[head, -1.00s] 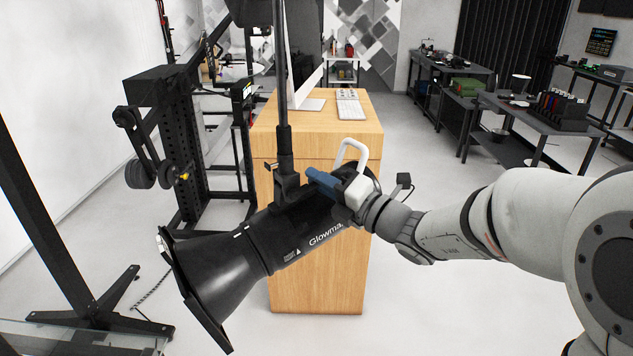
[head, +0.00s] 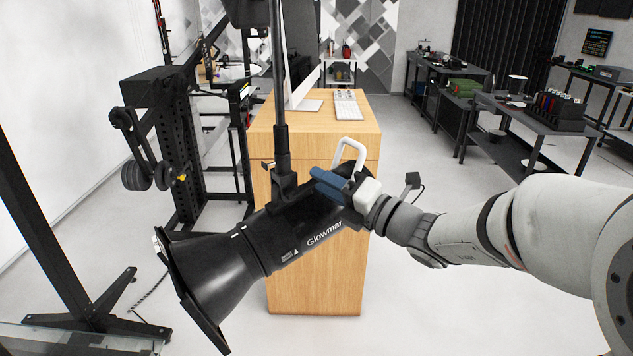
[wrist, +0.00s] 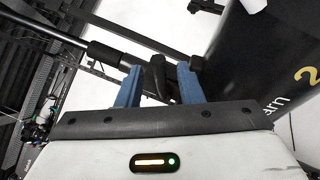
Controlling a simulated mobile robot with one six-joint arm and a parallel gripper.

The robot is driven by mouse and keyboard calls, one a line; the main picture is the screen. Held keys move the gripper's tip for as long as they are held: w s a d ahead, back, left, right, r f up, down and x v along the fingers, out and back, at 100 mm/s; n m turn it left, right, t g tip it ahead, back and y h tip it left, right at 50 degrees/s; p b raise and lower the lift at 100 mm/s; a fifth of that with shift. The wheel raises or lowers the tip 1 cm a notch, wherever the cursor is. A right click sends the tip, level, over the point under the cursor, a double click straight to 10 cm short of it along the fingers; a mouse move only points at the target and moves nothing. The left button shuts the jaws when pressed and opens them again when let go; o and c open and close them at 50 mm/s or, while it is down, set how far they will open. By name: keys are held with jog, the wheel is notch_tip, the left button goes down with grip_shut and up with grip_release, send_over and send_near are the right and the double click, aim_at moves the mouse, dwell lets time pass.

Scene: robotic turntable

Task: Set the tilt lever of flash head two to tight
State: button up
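Flash head two (head: 265,245) is a black cylinder with a flared reflector, hanging tilted from a dark vertical pole (head: 281,140). Its body fills the right of the wrist view (wrist: 265,60), with a yellow "2" on it. My gripper (head: 325,187) has blue fingers and is close to the bracket on top of the flash head. In the wrist view my gripper (wrist: 160,85) is open, its fingers apart on either side of a dark lever-like part (wrist: 158,80), likely the tilt lever. I cannot tell whether either finger touches it. Any tight marking is not visible.
A wooden desk (head: 315,285) with a keyboard and monitor stands behind the flash head. A black rack (head: 185,150) is at the left, and a stand base (head: 100,310) is on the floor. Dark workbenches (head: 535,110) are at the right. The floor between is clear.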

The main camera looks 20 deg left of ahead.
jog(key=v, duration=0.5)
jog(key=shift+s+d+b, duration=0.15)
jog(key=shift+d+b, duration=0.15)
jog(key=shift+b, duration=0.1)
jog(key=s+d+f+n+g+h, duration=0.35)
jog(key=s+f+n, duration=0.2)
jog(key=n, duration=0.45)
jog(key=s+d+f+n+g+h, duration=0.25)
jog(key=s+f+n+h, duration=0.2)
jog(key=s+n, duration=0.35)
jog(key=s+d+f+n+h, duration=0.1)
jog(key=d+f+n+h, duration=0.1)
jog(key=d+n+h, duration=0.3)
jog(key=s+d+f+n+t+h, duration=0.1)
jog(key=d+n+h, duration=0.3)
jog(key=d+n, duration=0.7)
jog(key=shift+s+d+f+n+t+h, duration=0.3)
jog(key=shift+s+d+f+n+h, duration=0.1)
jog(key=shift+f+n, duration=0.25)
